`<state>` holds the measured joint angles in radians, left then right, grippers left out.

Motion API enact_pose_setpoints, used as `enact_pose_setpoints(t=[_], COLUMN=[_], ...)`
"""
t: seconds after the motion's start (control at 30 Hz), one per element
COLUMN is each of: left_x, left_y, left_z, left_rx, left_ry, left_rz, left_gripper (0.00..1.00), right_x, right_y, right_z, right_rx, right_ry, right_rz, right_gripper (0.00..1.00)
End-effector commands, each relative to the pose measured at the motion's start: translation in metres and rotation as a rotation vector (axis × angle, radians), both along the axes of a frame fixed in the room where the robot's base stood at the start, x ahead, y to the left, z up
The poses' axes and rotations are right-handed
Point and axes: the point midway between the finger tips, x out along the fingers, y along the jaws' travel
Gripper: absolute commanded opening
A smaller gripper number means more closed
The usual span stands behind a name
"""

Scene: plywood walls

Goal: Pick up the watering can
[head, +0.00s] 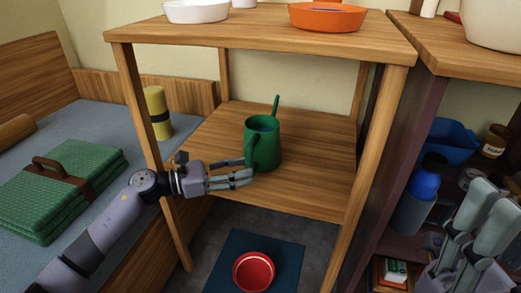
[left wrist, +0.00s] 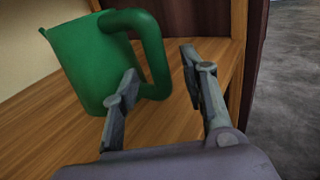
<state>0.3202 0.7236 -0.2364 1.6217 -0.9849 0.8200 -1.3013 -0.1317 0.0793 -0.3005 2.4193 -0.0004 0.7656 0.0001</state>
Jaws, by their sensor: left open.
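The green watering can (head: 263,145) stands upright on the middle shelf (head: 320,165) of a wooden rack, its thin spout pointing up at the back. Its handle is on the side facing my left gripper (head: 250,178). My left gripper is open and empty, with its fingers beside the can's lower handle side. In the left wrist view, the can (left wrist: 90,60) is at upper left, and its handle appears between the two fingertips (left wrist: 160,65). I cannot tell whether they touch. My right gripper (head: 492,197) is raised at the right edge, open and empty, away from the can.
The rack's front posts (head: 375,165) flank the shelf. Above, the top board (head: 260,35) holds an orange dish (head: 327,17) and a white bowl (head: 196,12). A red bowl (head: 254,271) is below. A bed with a folded green blanket (head: 65,185) is left; a cluttered shelf is right.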

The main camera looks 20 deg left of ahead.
Motion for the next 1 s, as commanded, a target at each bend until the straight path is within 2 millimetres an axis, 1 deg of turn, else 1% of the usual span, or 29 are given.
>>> enact_pose_setpoints(t=[0.03,0.1,0.2,0.47,1.0], left_x=[0.004,0.010,0.014,0.015,0.015], left_y=[-0.008,-0.016,-0.022,-0.024,-0.024], left_z=[0.000,0.000,0.000,0.001,0.001], left_rx=[0.000,-0.002,0.000,-0.001,0.000], left_ry=[-0.005,-0.002,-0.001,0.001,0.000], left_rz=[-0.002,-0.002,0.001,0.001,0.001], left_gripper=[0.40,0.40,0.40,0.40,0.04], right_x=[-0.003,-0.003,-0.003,-0.003,-0.002], right_y=[-0.001,0.000,0.000,0.000,0.000], right_z=[0.005,0.007,0.008,0.009,0.008], right_rx=[0.004,0.003,0.001,0.001,0.002], right_ry=[-0.036,-0.040,-0.045,-0.046,-0.043], right_rz=[-0.001,-0.002,-0.002,-0.002,-0.001], right_gripper=[0.40,0.40,0.40,0.40,0.40])
